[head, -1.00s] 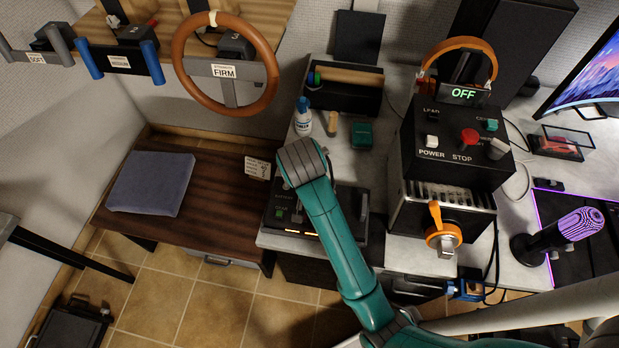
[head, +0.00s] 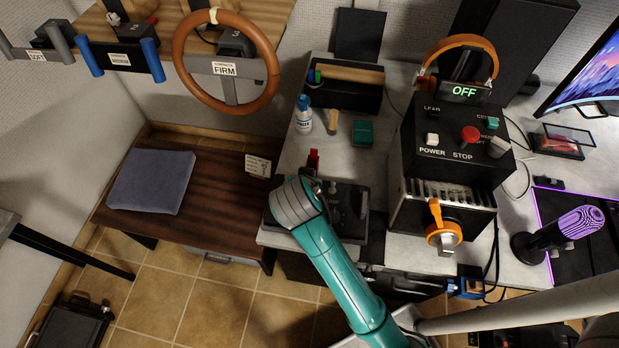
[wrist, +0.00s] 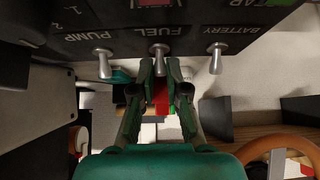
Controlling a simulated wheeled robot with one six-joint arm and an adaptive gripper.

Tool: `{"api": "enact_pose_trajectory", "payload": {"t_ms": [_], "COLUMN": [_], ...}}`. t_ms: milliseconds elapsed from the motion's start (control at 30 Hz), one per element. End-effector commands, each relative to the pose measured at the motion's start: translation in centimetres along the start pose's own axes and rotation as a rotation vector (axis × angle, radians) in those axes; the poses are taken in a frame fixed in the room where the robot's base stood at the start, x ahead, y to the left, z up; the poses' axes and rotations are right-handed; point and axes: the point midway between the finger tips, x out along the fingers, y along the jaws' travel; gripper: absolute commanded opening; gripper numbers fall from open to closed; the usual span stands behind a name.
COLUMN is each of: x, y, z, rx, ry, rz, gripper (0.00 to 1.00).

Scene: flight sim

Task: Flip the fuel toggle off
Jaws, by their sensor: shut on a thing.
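In the wrist view, the fuel toggle (wrist: 160,56) is a small metal bat lever under the label FUEL on a dark panel (wrist: 125,18). My gripper (wrist: 160,68) has its two green fingers either side of the toggle's lower end and is shut on it. The pump toggle (wrist: 103,60) stands to the left and the battery toggle (wrist: 216,58) to the right, both apart from the fingers.
A red lever (head: 314,161) stands just behind the panel box. To the right is a black control box (head: 450,150) with an OFF display (head: 464,92) and an orange-handled part (head: 443,233). A bottle (head: 303,117) and green box (head: 362,132) stand behind.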

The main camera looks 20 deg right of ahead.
Motion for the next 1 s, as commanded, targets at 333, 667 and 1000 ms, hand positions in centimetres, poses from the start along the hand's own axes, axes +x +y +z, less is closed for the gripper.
{"api": "enact_pose_trajectory", "payload": {"t_ms": [333, 667, 1000], "x": [-0.3, -0.5, -0.5], "y": [0.0, 0.0, 0.0], "z": [1.4, 2.0, 2.1], "rx": [-0.009, -0.005, -0.002], "ry": [0.296, 0.488, 0.556], "rz": [0.000, -0.001, 0.000], "gripper": [0.00, 0.00, 0.00]}}
